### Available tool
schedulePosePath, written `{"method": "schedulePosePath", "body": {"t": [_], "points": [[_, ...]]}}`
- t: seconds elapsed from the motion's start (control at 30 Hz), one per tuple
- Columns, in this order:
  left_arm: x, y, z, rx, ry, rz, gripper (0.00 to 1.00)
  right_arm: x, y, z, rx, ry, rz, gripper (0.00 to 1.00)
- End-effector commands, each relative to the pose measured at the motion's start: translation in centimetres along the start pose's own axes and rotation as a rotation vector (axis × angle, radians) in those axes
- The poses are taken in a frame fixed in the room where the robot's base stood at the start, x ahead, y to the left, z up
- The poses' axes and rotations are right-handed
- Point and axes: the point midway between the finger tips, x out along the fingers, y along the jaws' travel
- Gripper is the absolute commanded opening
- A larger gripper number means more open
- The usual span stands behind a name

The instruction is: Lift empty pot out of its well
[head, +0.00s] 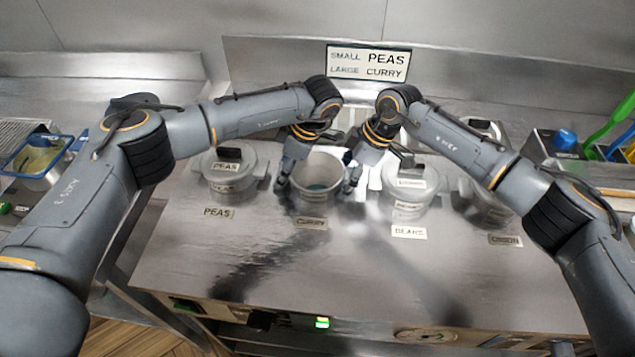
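An open, lidless pot (318,166) sits in the well behind the CURRY label (310,222). Its pale inner wall shows, with a small bluish-green patch at the bottom. My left gripper (284,181) points down at the pot's left side. My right gripper (350,178) points down at its right side, close to the rim. Both are at about rim height. The pot's side handles are hidden by the grippers, and I cannot tell whether the fingers are closed on them.
A lidded PEAS pot (229,174) stands to the left and a lidded BEANS pot (410,186) to the right, both close to my grippers. Another lidded pot (487,206) is further right. A sign (368,64) stands behind. The steel counter front (300,265) is clear.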

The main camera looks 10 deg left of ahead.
Motion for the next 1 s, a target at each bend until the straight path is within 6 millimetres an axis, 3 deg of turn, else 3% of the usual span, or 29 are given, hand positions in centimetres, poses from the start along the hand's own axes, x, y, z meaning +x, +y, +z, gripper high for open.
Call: {"method": "schedulePosePath", "body": {"t": [0.03,0.1,0.17,0.63,1.0], "points": [[0.1,0.0,0.1,0.001,-0.001,-0.001,0.24,0.1,-0.1,0.0,0.000,0.001,-0.001,0.45],[0.0,0.0,0.1,0.002,-0.001,-0.001,0.10,0.1,-0.1,-0.1,0.000,0.001,-0.001,0.31],[0.0,-0.1,0.1,0.002,-0.002,-0.001,0.08,0.1,-0.1,-0.1,-0.001,0.002,-0.002,0.28],[-0.5,-0.1,0.2,0.007,-0.008,0.001,0.08,-0.2,-0.2,-0.5,-0.004,0.007,-0.003,0.28],[-3.9,-0.1,-0.9,0.010,-0.013,0.004,0.08,-3.4,-0.2,-2.1,-0.006,0.011,-0.002,0.27]]}}
